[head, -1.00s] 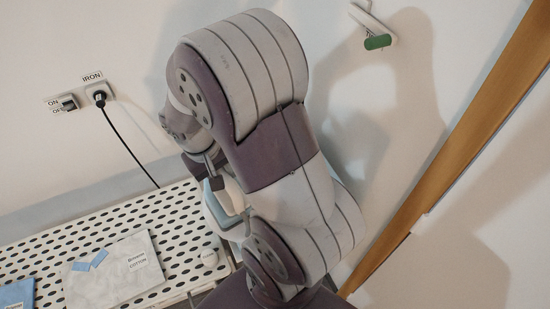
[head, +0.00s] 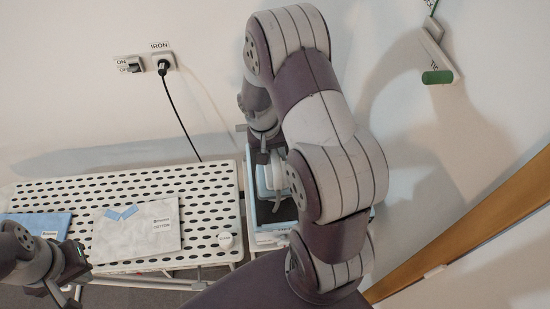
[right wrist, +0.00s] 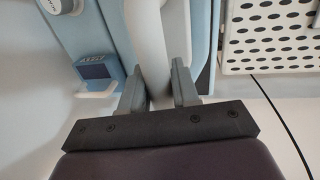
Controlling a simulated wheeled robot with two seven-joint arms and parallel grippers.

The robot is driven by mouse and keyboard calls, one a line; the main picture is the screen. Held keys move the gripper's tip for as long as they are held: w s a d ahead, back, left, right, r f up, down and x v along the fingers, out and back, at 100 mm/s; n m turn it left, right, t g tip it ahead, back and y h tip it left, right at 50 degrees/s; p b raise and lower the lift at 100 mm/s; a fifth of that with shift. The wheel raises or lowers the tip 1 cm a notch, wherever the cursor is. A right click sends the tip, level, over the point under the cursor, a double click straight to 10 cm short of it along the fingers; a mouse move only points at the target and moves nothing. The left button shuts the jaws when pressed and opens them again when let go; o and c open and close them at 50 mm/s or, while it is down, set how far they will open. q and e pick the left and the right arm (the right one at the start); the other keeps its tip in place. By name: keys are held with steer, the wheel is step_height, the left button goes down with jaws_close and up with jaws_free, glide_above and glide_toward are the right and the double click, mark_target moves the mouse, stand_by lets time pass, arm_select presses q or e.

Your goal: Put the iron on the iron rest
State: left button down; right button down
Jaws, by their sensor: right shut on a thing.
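The iron, white and light blue, shows at the right end of the ironing board in the head view (head: 268,178). My right gripper (head: 263,155) is at its far end, and my arm hides much of it. In the right wrist view, my right gripper (right wrist: 160,88) is shut on the white iron handle (right wrist: 149,40). The iron rest (head: 268,238) is a light blue, dark-floored tray beside the board. The iron is over or in it; I cannot tell whether they touch. My left gripper (head: 62,275) is at the lower left, its jaw opening unclear.
The perforated white ironing board (head: 70,192) holds a grey cloth labelled cotton (head: 135,235), a blue cloth (head: 45,224) and a small round white piece (head: 226,240). A green-ended wall handle (head: 438,77) is at right.

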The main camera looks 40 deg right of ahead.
steer(key=f, duration=0.2)
steer(key=f+p, duration=0.1)
steer(key=shift+a+f, duration=0.15)
steer(key=shift+a, duration=0.15)
steer(key=shift+w+d+f, duration=0.15)
steer(key=shift+d+f, duration=0.05)
steer(key=shift+f, duration=0.3)
steer(key=c, duration=0.8)
jaws_free()
steer(key=shift+a, duration=0.15)
